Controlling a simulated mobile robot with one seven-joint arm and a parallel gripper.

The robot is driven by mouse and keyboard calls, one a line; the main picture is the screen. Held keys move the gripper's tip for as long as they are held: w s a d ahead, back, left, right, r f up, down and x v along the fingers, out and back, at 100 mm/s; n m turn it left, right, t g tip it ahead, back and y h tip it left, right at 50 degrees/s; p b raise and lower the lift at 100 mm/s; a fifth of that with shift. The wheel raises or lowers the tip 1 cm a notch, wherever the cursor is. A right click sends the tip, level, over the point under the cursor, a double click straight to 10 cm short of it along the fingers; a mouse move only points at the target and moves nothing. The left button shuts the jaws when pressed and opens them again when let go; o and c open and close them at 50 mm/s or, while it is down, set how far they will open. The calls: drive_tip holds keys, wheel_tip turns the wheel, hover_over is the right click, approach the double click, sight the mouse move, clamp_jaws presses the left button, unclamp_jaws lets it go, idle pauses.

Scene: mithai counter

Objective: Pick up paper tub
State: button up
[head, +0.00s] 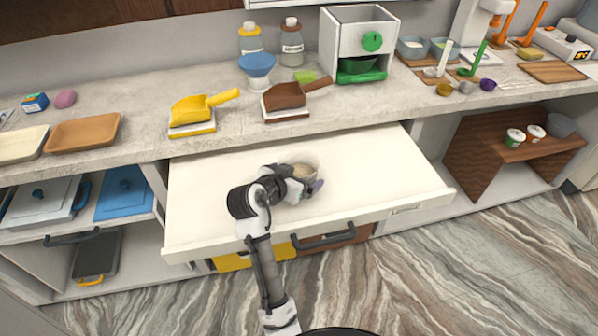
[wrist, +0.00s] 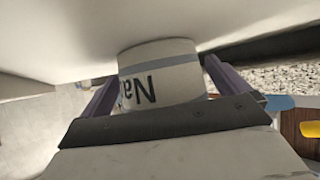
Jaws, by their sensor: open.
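The paper tub (head: 303,168) is a pale, round tub standing in the open white drawer (head: 216,182). My gripper (head: 296,179) is low over the drawer at the tub, and partly hides it in the head view. In the wrist view the tub (wrist: 160,60) shows a grey band and dark letters upside down. The purple fingers of my gripper (wrist: 160,75) are open, one on each side of the tub, close to its wall. Whether either finger touches it I cannot tell.
The drawer around the tub is otherwise bare. On the counter above stand a yellow scoop (head: 200,107), a brown scoop (head: 293,93) and a white and green machine (head: 345,40). Two small tubs (head: 514,138) sit on a brown shelf (head: 475,160) at right.

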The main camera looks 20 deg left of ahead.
drive_tip(key=c, duration=0.9)
drive_tip(key=shift+r, duration=0.1)
wheel_tip(320, 180, up, 10)
drive_tip(key=shift+f+b, duration=0.1)
drive_tip(key=shift+b, duration=0.65)
